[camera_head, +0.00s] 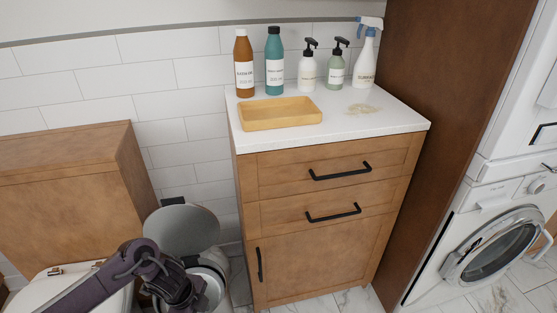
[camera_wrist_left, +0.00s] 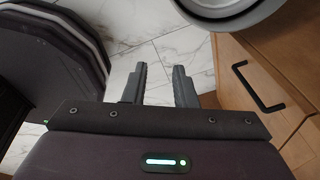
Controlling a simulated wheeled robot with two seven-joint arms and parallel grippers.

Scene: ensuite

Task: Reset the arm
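My left arm reaches in from the lower left in the head view, and its gripper (camera_head: 190,292) hangs over the open bin area beside the cabinet. In the left wrist view, the two grey fingers of my left gripper (camera_wrist_left: 160,82) stand apart with nothing between them, over the marble floor. My right arm and gripper are in neither view.
A grey bin (camera_head: 212,277) with its round lid raised (camera_head: 181,230) stands between the wooden toilet box (camera_head: 70,165) and the cabinet (camera_head: 325,215). A washing machine (camera_head: 490,245) stands right.

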